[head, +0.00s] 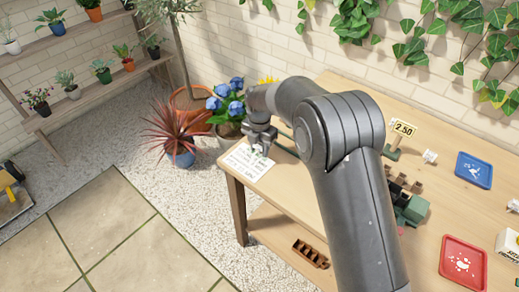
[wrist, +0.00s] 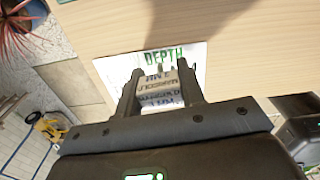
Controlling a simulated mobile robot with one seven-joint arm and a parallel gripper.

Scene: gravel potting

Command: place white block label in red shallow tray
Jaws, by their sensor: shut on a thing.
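My gripper (head: 259,147) is over the left end of the wooden table. In the wrist view its two fingers (wrist: 158,78) are shut on a white block label (wrist: 160,97) with dark printed lettering. A white printed card (wrist: 110,66) with the green word DEPTH lies on the table behind and beneath the block. The card also shows in the head view (head: 241,164). Whether the block touches the card, I cannot tell. The red shallow tray (head: 463,263) lies at the table's right front, far from my gripper, with a white mark inside.
A blue tray (head: 473,168) lies behind the red one. A price sign (head: 403,128), a white spool-like item (head: 430,156) and a green item (head: 411,209) stand between. A white box (head: 509,244) is at the right edge. Potted plants (head: 229,112) stand beyond the table's left end.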

